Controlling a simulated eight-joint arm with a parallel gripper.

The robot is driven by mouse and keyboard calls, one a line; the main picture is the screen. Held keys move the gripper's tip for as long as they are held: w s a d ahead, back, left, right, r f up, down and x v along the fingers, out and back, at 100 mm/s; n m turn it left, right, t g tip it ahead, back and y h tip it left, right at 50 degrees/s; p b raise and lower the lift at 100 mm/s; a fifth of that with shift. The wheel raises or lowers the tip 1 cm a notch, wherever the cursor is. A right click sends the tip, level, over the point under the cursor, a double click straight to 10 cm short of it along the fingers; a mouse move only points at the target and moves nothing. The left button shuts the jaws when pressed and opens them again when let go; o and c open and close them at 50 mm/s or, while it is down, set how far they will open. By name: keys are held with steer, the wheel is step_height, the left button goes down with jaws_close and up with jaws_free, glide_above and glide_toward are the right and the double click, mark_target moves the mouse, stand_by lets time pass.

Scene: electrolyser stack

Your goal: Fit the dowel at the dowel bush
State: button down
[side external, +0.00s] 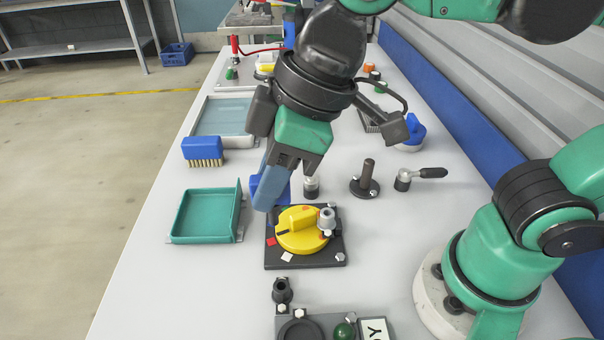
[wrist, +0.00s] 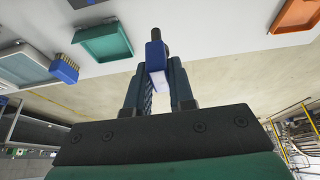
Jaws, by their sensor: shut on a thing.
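My gripper (side external: 268,196) points down and to the left over the bench in the side view. In the wrist view its two fingers (wrist: 159,72) are shut on a blue block (wrist: 154,54) with a pale face. A short dark round pin (wrist: 156,33) sticks out of the block's far end; I take this piece for the dowel. In the side view the fingers hide most of it, and blue (side external: 284,187) shows beside them. I cannot tell for sure which fitting is the dowel bush; a small dark upright fitting (side external: 282,291) stands near the front.
A yellow dial (side external: 297,242) on a black plate is just below the gripper. A green tray (side external: 182,222) and a blue brush (side external: 203,151) are left. An orange tray (wrist: 294,14) shows in the wrist view.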

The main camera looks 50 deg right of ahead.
mark_target(256, 177)
step_height(256, 177, up, 3)
steer(key=shift+r, duration=0.1)
steer(key=w+d+f+m+t+h, duration=0.1)
steer(key=d+f+m, duration=0.5)
steer(key=d, duration=0.6)
step_height(256, 177, down, 2)
steer(key=shift+w+d+h, duration=0.15)
steer(key=shift+w+h, duration=0.35)
steer(key=shift+w, duration=0.05)
steer(key=shift+f, duration=2.5)
steer(key=shift+f, duration=1.7)
